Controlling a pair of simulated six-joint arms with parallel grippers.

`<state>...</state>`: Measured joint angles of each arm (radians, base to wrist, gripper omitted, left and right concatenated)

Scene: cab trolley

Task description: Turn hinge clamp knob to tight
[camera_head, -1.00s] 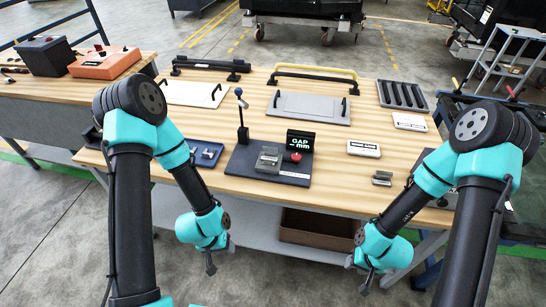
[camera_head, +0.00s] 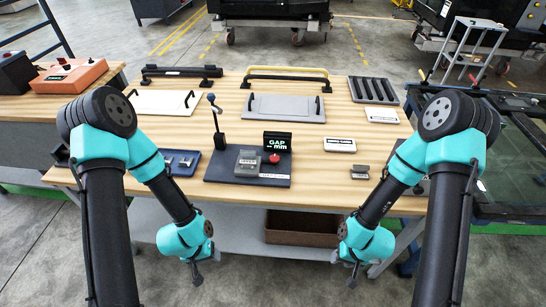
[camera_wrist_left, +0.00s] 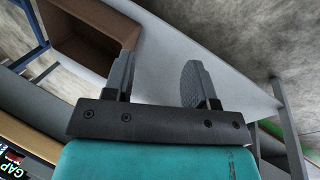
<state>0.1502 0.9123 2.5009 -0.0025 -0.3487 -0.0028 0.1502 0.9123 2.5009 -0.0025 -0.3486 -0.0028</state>
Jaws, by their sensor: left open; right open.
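A dark base plate (camera_head: 222,176) lies at the middle front of the table. It carries a grey hinge block (camera_head: 247,163), a red round knob (camera_head: 274,158), a black display (camera_head: 277,141) reading "GAP -- mm" and an upright lever with a blue ball (camera_head: 211,97). I cannot tell from the picture which knob is the hinge clamp's, nor how it is turned. My left gripper (camera_head: 196,274) is open and empty, below the table's front edge; its two parted fingers show in the left wrist view (camera_wrist_left: 158,80). My right gripper (camera_head: 346,270) is open, also below the front edge, touching nothing.
A blue tray (camera_head: 187,171) with small parts lies left of the plate. A loose grey hinge (camera_head: 360,172) and a white labelled box (camera_head: 340,145) lie to the right. A brown bin (camera_head: 300,228) sits on the lower shelf.

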